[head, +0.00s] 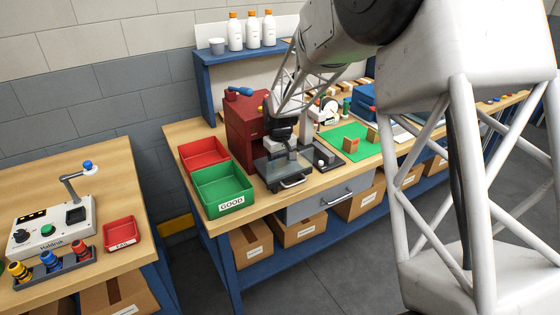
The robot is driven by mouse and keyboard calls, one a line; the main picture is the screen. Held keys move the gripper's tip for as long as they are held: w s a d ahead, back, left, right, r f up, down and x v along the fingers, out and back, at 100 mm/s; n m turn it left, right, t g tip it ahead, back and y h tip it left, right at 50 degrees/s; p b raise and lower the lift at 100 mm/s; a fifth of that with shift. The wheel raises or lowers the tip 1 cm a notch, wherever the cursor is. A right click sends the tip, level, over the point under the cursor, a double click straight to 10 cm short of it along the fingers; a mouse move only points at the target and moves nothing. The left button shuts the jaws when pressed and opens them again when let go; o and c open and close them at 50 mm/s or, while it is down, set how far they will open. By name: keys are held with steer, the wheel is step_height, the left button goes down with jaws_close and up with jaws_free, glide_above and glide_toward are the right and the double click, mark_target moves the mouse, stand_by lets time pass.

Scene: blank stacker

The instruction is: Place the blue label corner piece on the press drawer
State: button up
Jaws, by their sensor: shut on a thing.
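My gripper (291,152) is at the end of the lattice arm, low over the press drawer (268,176). The drawer is a dark tray with a pale handle at its front, pulled out at the foot of the red press (243,125). My gripper is shut on a small piece. The piece is mostly hidden by the fingers, and its blue label does not show. I cannot tell whether it touches the drawer. Two brown pieces (351,146) stand on the green mat (336,142) to the right.
A red bin (204,147) and a green GOOD bin (222,188) stand left of the drawer. A small black stand (325,159) is close on its right. A shelf with white bottles (235,32) is behind. A tester (52,230) and a FAIL tray (120,232) are on the left table.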

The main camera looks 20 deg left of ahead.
steer(key=shift+f, duration=0.1)
steer(key=o, duration=0.9)
step_height(320, 180, up, 12)
steer(key=shift+r, duration=0.15)
stand_by(0.3)
stand_by(0.5)
